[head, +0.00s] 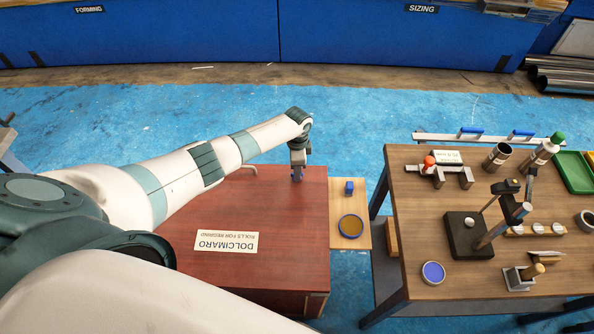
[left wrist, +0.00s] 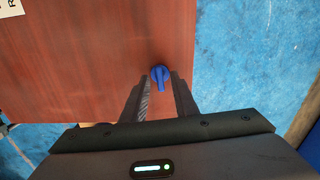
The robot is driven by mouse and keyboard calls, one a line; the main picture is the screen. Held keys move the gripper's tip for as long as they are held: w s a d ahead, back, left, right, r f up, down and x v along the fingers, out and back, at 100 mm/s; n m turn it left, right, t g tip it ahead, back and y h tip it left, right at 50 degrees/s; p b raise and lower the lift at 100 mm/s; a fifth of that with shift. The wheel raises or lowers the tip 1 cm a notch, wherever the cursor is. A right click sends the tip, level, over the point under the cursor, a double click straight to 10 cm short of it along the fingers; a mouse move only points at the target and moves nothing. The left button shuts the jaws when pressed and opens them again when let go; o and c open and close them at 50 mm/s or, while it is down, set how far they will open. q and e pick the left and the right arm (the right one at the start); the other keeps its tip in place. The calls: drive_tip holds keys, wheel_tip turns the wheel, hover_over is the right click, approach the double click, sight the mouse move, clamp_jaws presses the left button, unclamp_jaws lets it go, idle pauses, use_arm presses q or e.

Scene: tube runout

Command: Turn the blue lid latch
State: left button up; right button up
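The blue lid latch (left wrist: 160,77) is a small knob with a pointed handle, on the reddish-brown wooden lid (head: 270,205) near its right edge. In the left wrist view its handle points down toward my gripper. My left gripper (left wrist: 158,88) is open, with one dark finger on each side of the latch and gaps showing between. Whether the fingertips are down at the latch's height I cannot tell. In the head view my left gripper (head: 298,175) points down over the far right part of the lid and hides the latch. My right gripper is not in view.
A white label (head: 226,241) lies on the lid. A light wooden board (head: 349,207) beside it holds a blue block (head: 349,188) and a round dish (head: 351,226). A crowded workbench (head: 425,225) stands to the right. Blue floor lies beyond the lid.

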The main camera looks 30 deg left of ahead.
use_arm(q)
drive_tip(key=shift+r, duration=0.15)
wheel_tip(320, 180, up, 6)
drive_tip(key=p, duration=0.5)
drive_tip(key=shift+p, duration=0.3)
idle(0.4)
wheel_tip(320, 180, up, 17)
drive_tip(key=b, duration=0.4)
idle(0.3)
idle(0.5)
